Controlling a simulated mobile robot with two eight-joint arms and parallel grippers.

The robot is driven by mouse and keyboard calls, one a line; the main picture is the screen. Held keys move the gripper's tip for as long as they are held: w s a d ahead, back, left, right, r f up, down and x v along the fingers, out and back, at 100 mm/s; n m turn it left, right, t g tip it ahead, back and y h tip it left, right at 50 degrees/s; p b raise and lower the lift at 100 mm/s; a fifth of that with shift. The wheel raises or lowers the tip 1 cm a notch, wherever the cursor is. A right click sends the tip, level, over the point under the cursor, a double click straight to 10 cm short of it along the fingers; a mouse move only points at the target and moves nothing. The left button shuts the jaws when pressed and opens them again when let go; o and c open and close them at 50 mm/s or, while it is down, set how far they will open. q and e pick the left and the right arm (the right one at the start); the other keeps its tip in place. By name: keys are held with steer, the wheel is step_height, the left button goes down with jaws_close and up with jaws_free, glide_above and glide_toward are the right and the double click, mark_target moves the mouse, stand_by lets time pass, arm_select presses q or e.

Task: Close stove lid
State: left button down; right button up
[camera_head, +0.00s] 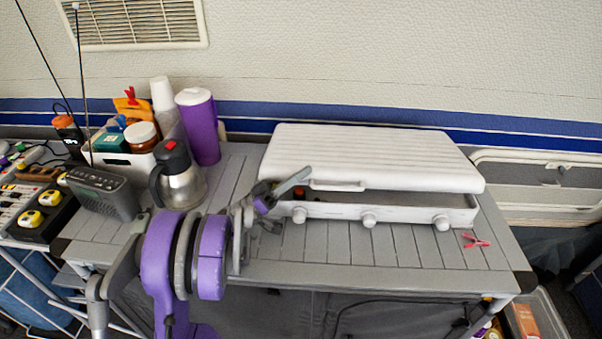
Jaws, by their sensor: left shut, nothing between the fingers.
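The white stove (400,212) stands on the grey slatted table, with its knobs along the front. Its white ribbed lid (375,155) is tilted low over the base. A handle (337,186) sticks out at the lid's front left. My left gripper (300,178) is shut and empty at the stove's front left corner, close to the lid's left front edge. I cannot tell whether it touches the lid. My right gripper is not in view.
A steel jug (180,180), a purple pitcher (200,130) and a grey radio (103,192) stand left on the table (340,245). The table's front strip is mostly clear.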

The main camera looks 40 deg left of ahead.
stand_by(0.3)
arm_select(q)
steer(key=s+a, duration=0.7)
steer(key=s, duration=0.3)
steer(key=shift+s+a+f, duration=0.2)
steer(key=shift+s+f, duration=0.15)
